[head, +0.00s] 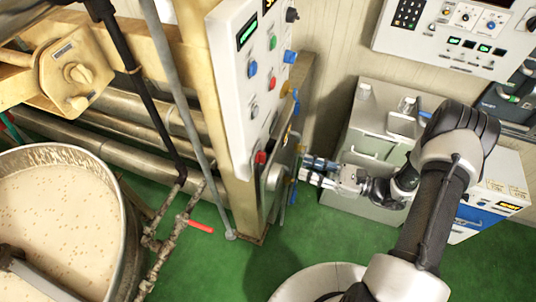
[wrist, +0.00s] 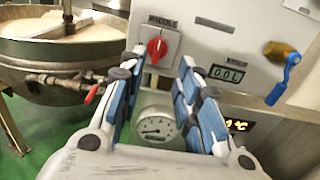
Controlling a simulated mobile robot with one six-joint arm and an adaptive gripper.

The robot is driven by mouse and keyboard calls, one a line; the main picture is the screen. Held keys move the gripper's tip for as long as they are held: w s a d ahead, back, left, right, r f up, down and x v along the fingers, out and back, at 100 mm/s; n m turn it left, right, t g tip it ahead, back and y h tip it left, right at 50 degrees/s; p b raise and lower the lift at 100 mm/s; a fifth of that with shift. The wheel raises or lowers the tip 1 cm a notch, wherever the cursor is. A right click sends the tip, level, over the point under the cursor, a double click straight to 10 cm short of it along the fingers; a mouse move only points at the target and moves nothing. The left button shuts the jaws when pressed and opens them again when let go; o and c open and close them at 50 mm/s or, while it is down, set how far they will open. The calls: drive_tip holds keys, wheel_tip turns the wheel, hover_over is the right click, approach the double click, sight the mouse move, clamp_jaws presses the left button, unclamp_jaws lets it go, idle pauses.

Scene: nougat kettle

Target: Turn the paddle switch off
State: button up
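A red rotary switch (wrist: 157,47) sits on a square grey plate on the panel in the wrist view, its handle close to upright. The red switch also shows low on the panel edge in the head view (head: 261,157). My gripper (wrist: 162,60) is open and empty, its blue-padded fingers on either side of the switch as seen by the wrist camera. In the head view my gripper (head: 306,170) is in front of the panel's lower part. Whether the fingers touch the switch cannot be told.
A round gauge (wrist: 156,126), a 0.0L display (wrist: 228,73) and a tap with a blue lever (wrist: 285,78) share the panel. A kettle of pale mix (head: 60,215) stands left, with a red valve handle (head: 201,227). A grey cabinet (head: 362,150) stands behind my arm.

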sight(262, 158)
drive_tip(key=x, duration=1.3)
drive_tip(key=shift+a, duration=0.4)
clamp_jaws()
